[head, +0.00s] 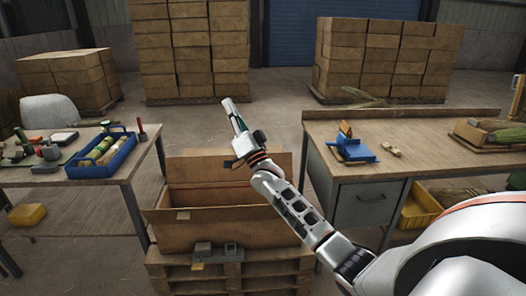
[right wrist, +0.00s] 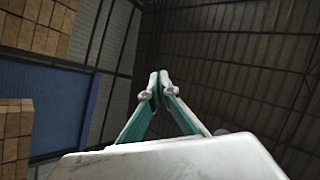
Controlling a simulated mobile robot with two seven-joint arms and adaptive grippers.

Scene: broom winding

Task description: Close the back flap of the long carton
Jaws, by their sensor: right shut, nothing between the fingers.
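The long carton (head: 222,232) stands open-topped on a wooden pallet, between the two workbenches. Its back flap (head: 205,167) stands up along the far side, and part of it is hidden behind my right arm. A small tan patch shows at the carton's near edge. My right gripper (head: 227,102) is above and beyond the back flap in the picture, pointing up and away; it looks clear of the flap. In the right wrist view its teal fingers (right wrist: 157,80) meet at the tips with nothing between them. My left gripper is not in view.
The left bench (head: 117,171) holds a blue tray (head: 101,167) and tools. The right bench (head: 440,149) holds a blue tool (head: 351,150) and corn-broom material. A grey device (head: 216,253) sits on the pallet (head: 200,276) before the carton. Stacked cartons stand behind; the floor beyond the carton is open.

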